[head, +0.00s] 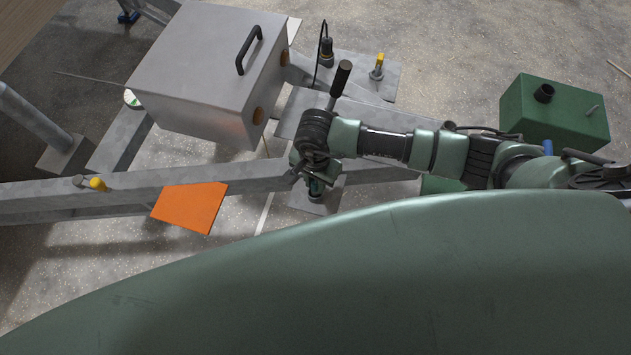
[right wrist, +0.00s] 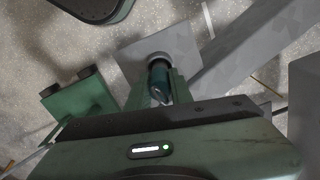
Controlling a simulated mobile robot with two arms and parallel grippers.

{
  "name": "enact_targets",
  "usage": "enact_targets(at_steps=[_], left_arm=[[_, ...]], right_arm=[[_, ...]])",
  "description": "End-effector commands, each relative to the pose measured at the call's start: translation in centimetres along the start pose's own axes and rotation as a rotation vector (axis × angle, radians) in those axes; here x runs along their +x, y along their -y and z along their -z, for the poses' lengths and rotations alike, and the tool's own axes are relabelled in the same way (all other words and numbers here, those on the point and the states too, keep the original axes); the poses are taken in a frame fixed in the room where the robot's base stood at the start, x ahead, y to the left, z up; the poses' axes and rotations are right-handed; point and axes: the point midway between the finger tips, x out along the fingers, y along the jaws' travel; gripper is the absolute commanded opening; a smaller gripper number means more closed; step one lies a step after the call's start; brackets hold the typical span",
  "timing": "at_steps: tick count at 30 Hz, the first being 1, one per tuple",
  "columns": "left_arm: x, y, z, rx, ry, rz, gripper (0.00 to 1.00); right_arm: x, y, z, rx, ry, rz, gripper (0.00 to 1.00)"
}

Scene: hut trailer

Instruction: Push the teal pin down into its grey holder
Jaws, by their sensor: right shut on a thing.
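The teal pin (right wrist: 158,80) stands at the grey holder (right wrist: 159,58), a round collar on a flat grey plate, in the right wrist view. Its lower end is at the collar; how deep it sits I cannot tell. My right gripper (right wrist: 158,92) is shut on the pin, with green fingers on both sides. In the head view my right gripper (head: 309,180) points down beside the grey frame beam, and the teal pin (head: 316,186) shows small under it. The grey holder (head: 315,198) is partly hidden there. My left gripper is not in view.
A grey box (head: 207,75) with a black handle stands behind on the left. A yellow-topped pin (head: 378,66) stands farther back. A green box (head: 553,112) is at right.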

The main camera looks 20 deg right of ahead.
Motion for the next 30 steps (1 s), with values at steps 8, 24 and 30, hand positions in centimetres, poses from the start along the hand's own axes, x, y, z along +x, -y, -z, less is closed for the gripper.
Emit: enact_targets(at_steps=[8, 24, 30], left_arm=[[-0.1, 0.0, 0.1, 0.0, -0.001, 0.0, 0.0], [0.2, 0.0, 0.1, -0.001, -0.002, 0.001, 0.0], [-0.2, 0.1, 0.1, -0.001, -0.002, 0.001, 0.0]], right_arm=[[1.2, 0.0, 0.0, 0.0, -0.001, 0.001, 0.0], [1.4, 0.0, 0.1, 0.0, -0.001, 0.001, 0.43], [0.8, 0.0, 0.0, 0.0, -0.001, 0.001, 0.43]])
